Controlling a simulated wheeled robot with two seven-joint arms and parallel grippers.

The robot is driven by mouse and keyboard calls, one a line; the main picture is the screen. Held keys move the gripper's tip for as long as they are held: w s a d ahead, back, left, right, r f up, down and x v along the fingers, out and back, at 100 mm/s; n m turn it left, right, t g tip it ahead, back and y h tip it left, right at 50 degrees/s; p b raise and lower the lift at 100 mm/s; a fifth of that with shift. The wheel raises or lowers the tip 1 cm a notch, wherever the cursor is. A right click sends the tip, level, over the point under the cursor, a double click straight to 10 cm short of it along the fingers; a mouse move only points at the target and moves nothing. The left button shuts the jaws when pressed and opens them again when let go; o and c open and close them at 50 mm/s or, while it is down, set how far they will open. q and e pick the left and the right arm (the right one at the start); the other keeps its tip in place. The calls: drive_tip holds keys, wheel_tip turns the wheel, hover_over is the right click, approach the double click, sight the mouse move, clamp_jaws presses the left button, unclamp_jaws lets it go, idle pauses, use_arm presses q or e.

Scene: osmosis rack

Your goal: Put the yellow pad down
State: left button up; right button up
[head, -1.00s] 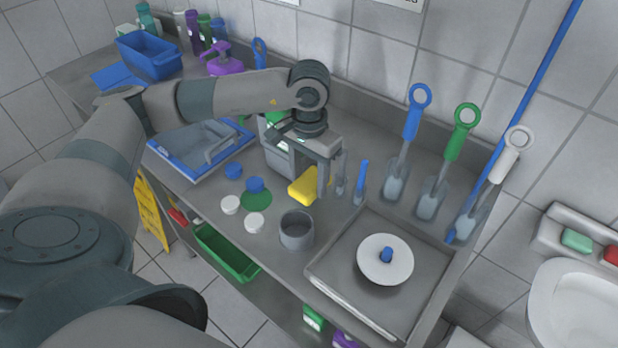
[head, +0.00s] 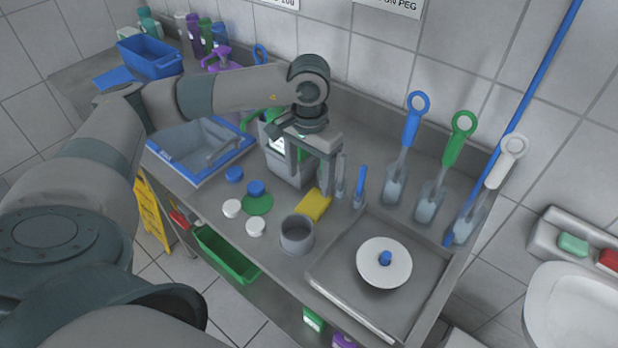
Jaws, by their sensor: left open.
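The yellow pad (head: 314,206) lies on the grey counter, just behind the grey cup (head: 297,234) and left of the blue-handled tool. My left gripper (head: 308,186) is above and just behind the pad, with its fingers pointing down and apart. The jaws are open and nothing shows between them. One finger comes close to the pad's back edge in the picture; I cannot tell whether they touch. My right gripper is not in view.
A tray (head: 335,290) with a white disc (head: 384,263) stands at right. Small white lids (head: 256,227) and a green disc (head: 257,204) lie at left. A blue-rimmed basin (head: 168,157) is at left.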

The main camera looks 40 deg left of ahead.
use_arm(q)
wheel_tip(320, 180, up, 11)
drive_tip(key=b, duration=0.3)
drive_tip(key=shift+f+b, duration=0.2)
drive_tip(key=shift+b, duration=0.2)
idle(0.4)
